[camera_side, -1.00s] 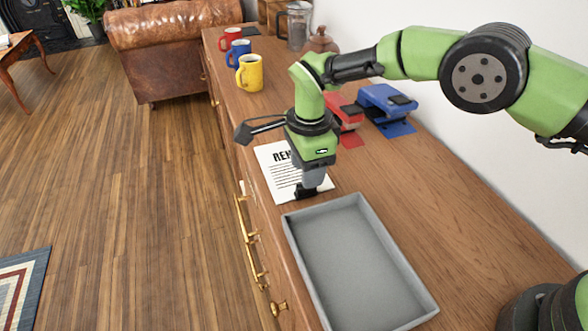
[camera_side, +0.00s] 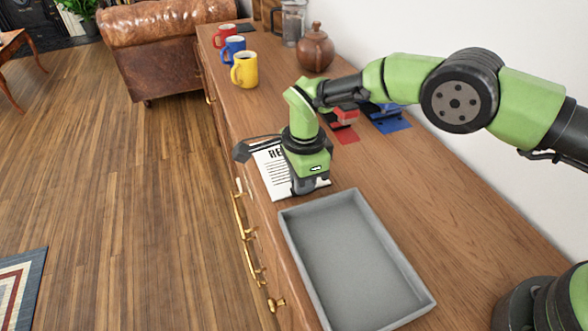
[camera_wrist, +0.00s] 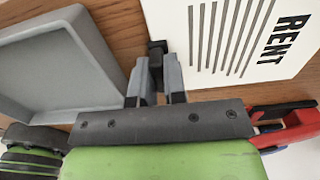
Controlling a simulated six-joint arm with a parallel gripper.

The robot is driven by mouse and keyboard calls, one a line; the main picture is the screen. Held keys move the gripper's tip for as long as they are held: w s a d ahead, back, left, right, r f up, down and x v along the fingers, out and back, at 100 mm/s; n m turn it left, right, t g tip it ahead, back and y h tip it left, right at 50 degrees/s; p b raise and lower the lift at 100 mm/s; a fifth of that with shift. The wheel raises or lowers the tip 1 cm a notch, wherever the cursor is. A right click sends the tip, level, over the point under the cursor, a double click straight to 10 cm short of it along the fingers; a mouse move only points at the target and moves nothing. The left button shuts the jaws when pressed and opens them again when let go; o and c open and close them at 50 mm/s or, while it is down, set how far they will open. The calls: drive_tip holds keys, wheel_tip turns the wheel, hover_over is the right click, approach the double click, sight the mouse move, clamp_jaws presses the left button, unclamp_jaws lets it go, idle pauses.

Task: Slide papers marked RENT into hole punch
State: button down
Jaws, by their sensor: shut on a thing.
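The papers marked RENT (camera_side: 271,174) lie flat near the front edge of the wooden sideboard, partly hidden by my gripper in the side view. In the wrist view the papers (camera_wrist: 226,62) fill the upper right, with the word RENT readable. My gripper (camera_side: 302,190) points down at the papers' near edge, beside the grey tray. In the wrist view my gripper (camera_wrist: 157,47) is shut on that edge. A red hole punch (camera_side: 344,117) and a blue hole punch (camera_side: 388,119) stand behind, partly hidden by my arm. The red punch (camera_wrist: 296,124) also shows in the wrist view.
The empty grey tray (camera_side: 408,272) is close on my gripper's near side. Red (camera_side: 224,36), blue (camera_side: 233,46) and yellow (camera_side: 244,70) mugs and a brown teapot (camera_side: 314,50) stand farther back. Bare wood (camera_side: 450,190) lies right of the tray.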

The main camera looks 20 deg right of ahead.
wheel_tip(320, 180, up, 15)
hover_over(442, 173)
drive_tip(key=s, duration=0.2)
drive_tip(key=shift+s+f, duration=0.15)
drive_tip(key=shift+f, duration=2.2)
drive_tip(key=shift+s+f, duration=0.15)
drive_tip(key=shift+f, duration=2.15)
drive_tip(key=shift+s+f, duration=0.15)
drive_tip(key=shift+f, duration=2.2)
drive_tip(key=shift+w+f, duration=0.15)
drive_tip(key=shift+w, duration=0.35)
drive_tip(key=shift+w, duration=0.25)
drive_tip(key=shift+w, duration=0.65)
